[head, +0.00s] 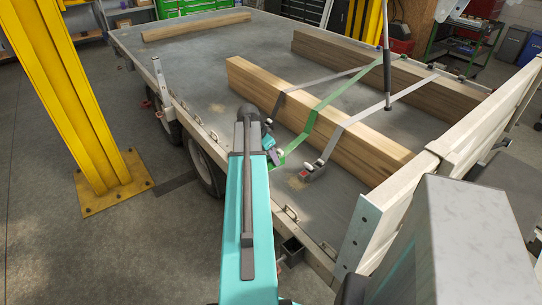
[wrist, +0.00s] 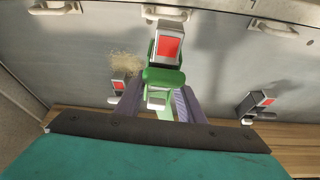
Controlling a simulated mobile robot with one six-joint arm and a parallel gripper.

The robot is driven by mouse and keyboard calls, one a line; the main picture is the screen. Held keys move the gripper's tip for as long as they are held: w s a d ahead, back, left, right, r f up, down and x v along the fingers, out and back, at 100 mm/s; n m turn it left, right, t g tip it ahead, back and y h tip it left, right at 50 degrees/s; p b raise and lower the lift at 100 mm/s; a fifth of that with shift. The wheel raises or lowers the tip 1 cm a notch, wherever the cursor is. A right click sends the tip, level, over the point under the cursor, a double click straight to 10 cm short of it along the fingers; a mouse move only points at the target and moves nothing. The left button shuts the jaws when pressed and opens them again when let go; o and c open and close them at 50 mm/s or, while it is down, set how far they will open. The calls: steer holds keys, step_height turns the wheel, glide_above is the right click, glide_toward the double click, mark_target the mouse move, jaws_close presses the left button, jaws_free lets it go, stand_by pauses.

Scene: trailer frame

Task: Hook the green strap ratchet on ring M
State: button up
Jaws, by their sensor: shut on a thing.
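The green strap ratchet (wrist: 163,78), with a red label on its grey end, is between the two fingers of my gripper (wrist: 158,106) in the wrist view. My gripper is shut on it. Its far end points at a pale ring (wrist: 165,12) on the trailer edge and overlaps it in the picture; I cannot tell whether it is hooked. No letter is readable, so I cannot tell which ring is M. In the head view the green strap (head: 311,122) runs over the beam down to my gripper (head: 276,156), whose fingers are partly hidden by my arm.
Two grey straps cross the beam (head: 320,125), with ratchets on either side of the green one (wrist: 121,86) (wrist: 258,103). More rings (wrist: 55,8) (wrist: 274,26) line the trailer edge. A yellow post (head: 70,100) stands left; a side panel (head: 400,205) rises right.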

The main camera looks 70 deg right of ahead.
steer(key=shift+f+b, duration=1.7)
steer(key=shift+f, duration=1.65)
steer(key=o, duration=1.4)
steer(key=shift+f, duration=0.1)
steer(key=shift+b+v, duration=0.8)
steer(key=shift+v, duration=6.15)
